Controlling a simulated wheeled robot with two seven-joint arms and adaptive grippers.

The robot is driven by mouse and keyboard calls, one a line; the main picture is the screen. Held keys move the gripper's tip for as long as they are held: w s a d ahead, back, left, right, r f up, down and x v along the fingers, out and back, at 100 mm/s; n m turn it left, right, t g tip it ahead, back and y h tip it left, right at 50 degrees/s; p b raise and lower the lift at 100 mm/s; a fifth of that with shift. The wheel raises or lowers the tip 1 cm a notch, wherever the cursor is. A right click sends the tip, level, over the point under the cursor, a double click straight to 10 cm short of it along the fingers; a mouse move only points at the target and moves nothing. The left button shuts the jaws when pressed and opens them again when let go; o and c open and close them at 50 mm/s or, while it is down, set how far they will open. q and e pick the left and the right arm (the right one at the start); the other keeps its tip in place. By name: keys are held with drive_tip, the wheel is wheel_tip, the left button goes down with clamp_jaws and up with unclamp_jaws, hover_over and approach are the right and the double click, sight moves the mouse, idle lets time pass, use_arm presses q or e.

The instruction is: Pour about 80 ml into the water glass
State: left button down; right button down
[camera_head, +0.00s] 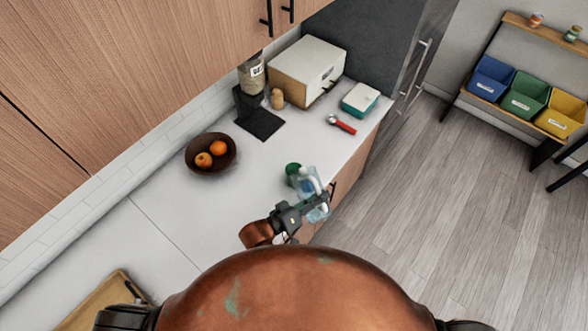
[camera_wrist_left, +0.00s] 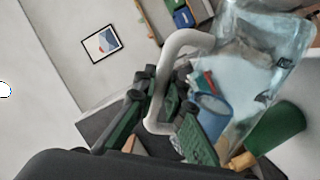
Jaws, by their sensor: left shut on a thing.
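My left gripper (camera_head: 318,202) is shut on the white handle of a clear pitcher (camera_head: 309,180), near the counter's right edge. In the left wrist view the fingers (camera_wrist_left: 170,115) close around the white handle, and the clear pitcher body (camera_wrist_left: 265,55) leans at a slant in that picture. Bluish contents show through its wall. A blue cup-like thing (camera_wrist_left: 208,112) shows beside the pitcher there; I cannot tell whether it is the water glass.
A wooden bowl of fruit (camera_head: 190,160), a coffee grinder (camera_head: 251,77), a white-fronted box appliance (camera_head: 308,66), a teal-and-white container (camera_head: 361,99) and a red-handled tool (camera_head: 341,125) are on the counter (camera_head: 250,185). Bare counter lies between the bowl and green cup.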

sight(326, 208)
use_arm(q)
drive_tip(key=shift+s+d+m, duration=0.2)
drive_tip(key=shift+s+m, duration=0.1)
drive_tip(key=shift+m, duration=0.2)
drive_tip(key=s+f+m, duration=0.1)
drive_tip(key=s+d+m+t+b, duration=0.1)
drive_tip(key=m, duration=0.1)
drive_tip(key=shift+s+d+f, duration=0.2)
drive_tip(key=shift+d+f, duration=0.05)
drive_tip(key=shift+f, duration=0.1)
drive_tip(key=f+m+b, duration=0.1)
drive_tip(key=s+d+f+m+b, duration=0.1)
drive_tip(key=m, duration=0.1)
drive_tip(key=shift+s+f+t+b, duration=0.3)
drive_tip(key=shift+f, duration=0.1)
drive_tip(key=shift+s+d+f+m+h+b, duration=0.1)
drive_tip(key=shift+s+f+m+h+b, duration=0.1)
drive_tip(key=shift+f+m+b, duration=0.3)
drive_tip(key=shift+s+d+f+m+h+b, duration=0.1)
drive_tip(key=shift+f+m+h+b, duration=0.1)
drive_tip(key=shift+f+m+b, duration=0.3)
drive_tip(key=shift+w+a+r, duration=0.1)
drive_tip(key=shift+w+r, duration=0.05)
idle(0.8)
